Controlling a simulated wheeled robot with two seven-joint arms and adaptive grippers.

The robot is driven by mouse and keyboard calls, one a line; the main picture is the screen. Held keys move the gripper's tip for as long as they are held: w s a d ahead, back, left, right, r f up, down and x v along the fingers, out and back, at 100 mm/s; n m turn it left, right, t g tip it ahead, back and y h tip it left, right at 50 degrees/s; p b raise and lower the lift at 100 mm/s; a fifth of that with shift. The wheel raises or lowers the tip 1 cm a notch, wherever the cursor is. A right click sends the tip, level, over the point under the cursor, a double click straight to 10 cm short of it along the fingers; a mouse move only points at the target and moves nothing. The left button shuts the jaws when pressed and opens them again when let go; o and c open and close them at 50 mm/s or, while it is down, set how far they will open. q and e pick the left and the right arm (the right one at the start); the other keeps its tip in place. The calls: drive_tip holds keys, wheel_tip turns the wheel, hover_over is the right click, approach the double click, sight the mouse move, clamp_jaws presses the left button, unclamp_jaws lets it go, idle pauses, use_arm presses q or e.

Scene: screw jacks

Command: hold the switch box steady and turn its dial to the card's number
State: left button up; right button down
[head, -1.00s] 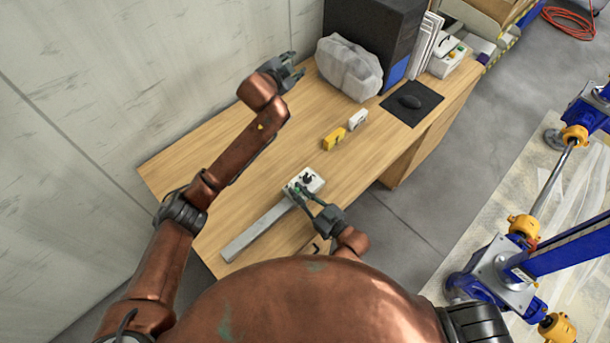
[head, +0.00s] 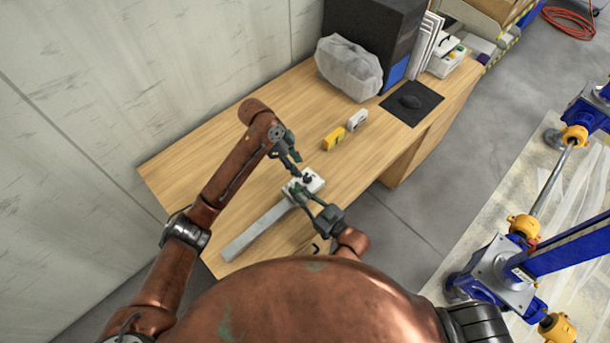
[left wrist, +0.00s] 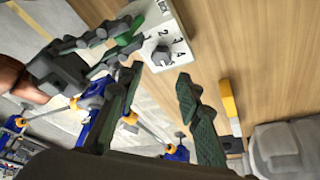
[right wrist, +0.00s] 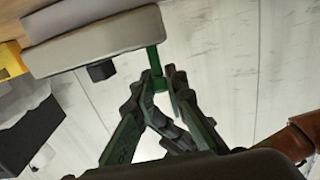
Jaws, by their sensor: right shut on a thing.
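The switch box (head: 315,187) is a pale box on the wooden table, with a dark dial (head: 308,179) on top. In the left wrist view the dial (left wrist: 161,55) has numbers around it; 2, 3 and 4 show. My right gripper (head: 302,196) is shut on a green upright part (right wrist: 155,62) at the box's edge, seen in the right wrist view. My left gripper (head: 296,166) is above the box near the dial, tips pointing down; its fingers (left wrist: 160,98) are apart and empty. I cannot make out a readable number card.
A long grey bar (head: 257,232) lies by the box. A wrapped bundle (head: 348,68), a black mat (head: 411,103) and a dark cabinet (head: 372,35) are further back. The table's left part is clear.

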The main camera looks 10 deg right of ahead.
sight(308, 178)
use_arm(q)
drive_tip(key=x, duration=0.8)
drive_tip(key=shift+f, duration=0.1)
use_arm(e)
drive_tip(key=shift+f, duration=0.1)
use_arm(q)
drive_tip(key=shift+c, duration=0.7)
drive_tip(key=c, duration=0.8)
drive_tip(key=shift+o, duration=0.2)
drive_tip(key=shift+n, duration=0.4)
drive_tip(key=n+t, duration=0.2)
drive_tip(key=n, duration=0.2)
drive_tip(key=shift+s+d, duration=0.1)
drive_tip(key=shift+s, duration=0.05)
drive_tip(key=shift+s+d+n+t+y, duration=0.1)
drive_tip(key=shift+n+t+y, duration=0.25)
drive_tip(key=shift+n, duration=0.9)
drive_tip(key=shift+n+t+y, duration=0.25)
drive_tip(key=shift+n+t, duration=0.2)
drive_tip(key=shift+n, duration=0.8)
use_arm(e)
drive_tip(key=shift+d, duration=0.1)
